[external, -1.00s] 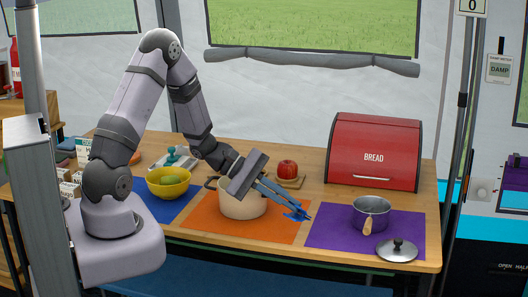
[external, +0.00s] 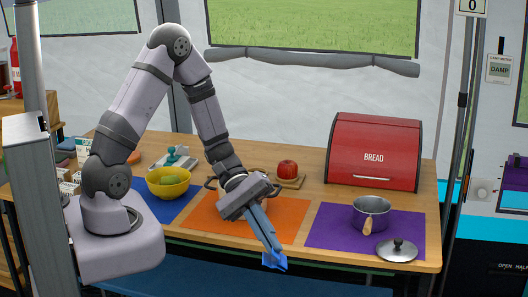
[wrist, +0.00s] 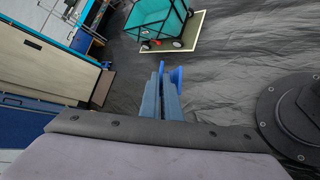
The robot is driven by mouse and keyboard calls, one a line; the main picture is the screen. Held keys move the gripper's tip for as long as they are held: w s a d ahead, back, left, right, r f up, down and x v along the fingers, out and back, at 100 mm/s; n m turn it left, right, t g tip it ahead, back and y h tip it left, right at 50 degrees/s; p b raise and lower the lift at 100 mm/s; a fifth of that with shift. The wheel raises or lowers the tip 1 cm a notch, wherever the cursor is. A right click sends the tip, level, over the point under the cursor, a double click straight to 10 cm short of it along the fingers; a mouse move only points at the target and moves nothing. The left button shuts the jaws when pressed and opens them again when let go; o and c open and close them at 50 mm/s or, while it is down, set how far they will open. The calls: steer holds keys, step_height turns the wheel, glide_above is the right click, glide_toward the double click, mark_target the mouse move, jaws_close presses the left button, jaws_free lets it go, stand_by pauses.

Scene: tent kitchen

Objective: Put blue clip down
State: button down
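My gripper (external: 270,246) reaches past the front edge of the table and points down. Its long blue-grey fingers are close together on the blue clip (external: 275,262), which is at their tips, in front of the table. In the wrist view the gripper (wrist: 161,72) shows from behind, and the bright blue clip (wrist: 176,77) sticks out at the right of the fingertips. Dark floor is seen beyond them. The clip's far side is hidden.
The table (external: 312,182) bears an orange mat (external: 290,227) with a pot mostly hidden by my gripper. A saucepan (external: 371,214) and lid (external: 397,249) are on the right. A teal cart (wrist: 160,18) stands on the floor in the wrist view.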

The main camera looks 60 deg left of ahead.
steer(key=s+d+f+m+g+y, duration=0.1)
steer(key=s+m+g+y, duration=0.1)
steer(key=s+m+g, duration=0.35)
steer(key=a+f+m+g+y, duration=0.2)
steer(key=a+m+g+y, duration=0.4)
steer(key=m+y, duration=0.65)
steer(key=w+a+m+t+y+b, duration=0.2)
steer(key=w+a+m+t, duration=0.1)
steer(key=w, duration=0.3)
steer(key=w+a+r+m+t+y+b, duration=0.1)
steer(key=w+a+m+t+y+b, duration=0.1)
steer(key=w+a+m+t, duration=0.1)
steer(key=w+a+r+m+t+y+b, duration=0.1)
steer(key=w+a+m+t, duration=0.3)
steer(key=w, duration=0.4)
steer(key=shift+w+r+m+t+y+b, duration=0.2)
steer(key=shift+w+m+t+y+b, duration=0.15)
steer(key=shift+m+t+y+b, duration=0.25)
steer(key=w+a+r+n+t+p, duration=0.1)
steer(key=w+a+r+p, duration=0.1)
steer(key=w+a, duration=0.4)
steer(key=w+a+r+t+p, duration=0.15)
steer(key=w+a, duration=0.25)
steer(key=a, duration=0.4)
steer(key=s+a+r+n+p, duration=0.1)
steer(key=a+p, duration=0.3)
steer(key=a, duration=1.4)
steer(key=shift+r+n+g, duration=0.25)
steer(key=shift+n+g, duration=0.15)
steer(key=shift+n, duration=0.4)
